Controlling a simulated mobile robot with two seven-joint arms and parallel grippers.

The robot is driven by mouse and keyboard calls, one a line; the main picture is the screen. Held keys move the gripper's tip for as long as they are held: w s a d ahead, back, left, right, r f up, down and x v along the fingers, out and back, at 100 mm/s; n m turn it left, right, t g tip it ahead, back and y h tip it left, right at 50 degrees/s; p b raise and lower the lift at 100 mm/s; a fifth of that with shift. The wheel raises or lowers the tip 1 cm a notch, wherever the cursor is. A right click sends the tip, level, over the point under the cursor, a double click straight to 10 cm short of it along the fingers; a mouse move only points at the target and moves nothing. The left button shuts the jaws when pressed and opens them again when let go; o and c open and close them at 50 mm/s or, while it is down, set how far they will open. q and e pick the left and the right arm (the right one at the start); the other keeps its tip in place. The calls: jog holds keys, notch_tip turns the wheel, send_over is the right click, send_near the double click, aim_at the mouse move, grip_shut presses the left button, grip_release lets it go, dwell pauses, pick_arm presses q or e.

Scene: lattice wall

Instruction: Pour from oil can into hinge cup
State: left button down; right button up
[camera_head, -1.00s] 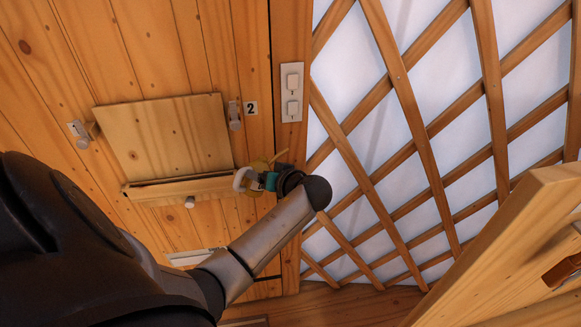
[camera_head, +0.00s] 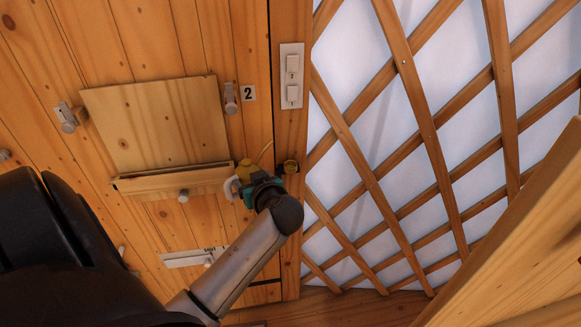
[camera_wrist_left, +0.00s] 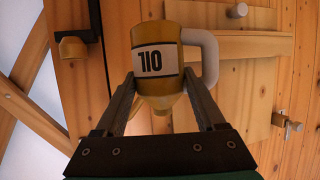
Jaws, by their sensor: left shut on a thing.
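The oil can (camera_head: 244,171) is a yellow can with a white handle and a thin spout pointing up and right in the head view. In the left wrist view the can (camera_wrist_left: 155,42) shows a white label reading 110. My left gripper (camera_head: 260,185) is shut on the can, a finger on each side of its body. The hinge cup (camera_head: 290,167) is a small brass cup on the door post, just right of the can and apart from it. The cup also shows in the left wrist view (camera_wrist_left: 72,48), by a dark bracket. My right gripper is out of view.
A wooden shelf box (camera_head: 175,179) with a raised board (camera_head: 157,122) sits on the plank door left of the can. A switch plate (camera_head: 291,76) is above the cup. A lattice wall (camera_head: 420,130) fills the right, with a wooden beam (camera_head: 520,240) in front.

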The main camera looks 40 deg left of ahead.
aim_at(249, 163)
pick_arm(q)
jog(key=shift+r, duration=0.15)
notch_tip(249, 163, up, 4)
jog(key=p, duration=0.3)
jog(key=shift+p, duration=0.3)
jog(key=shift+w+d, duration=0.1)
jog(key=w+d+r+m+t+h+b, duration=0.2)
jog(key=d+r+m+h+b, duration=0.1)
jog(key=d, duration=0.6)
jog(key=w+d+r+m+t+h+b, duration=0.3)
jog(key=d+r+m+h+b, duration=0.1)
jog(key=d, duration=0.5)
jog(key=w+d+r+m+t+h+b, duration=0.3)
jog(key=d+m+h+b, duration=0.2)
jog(key=d, duration=0.5)
jog(key=shift+w+r+m+b, duration=0.15)
jog(key=shift+w+m+b, duration=0.1)
jog(key=shift+m+b, duration=0.45)
jog(key=shift+a, duration=0.15)
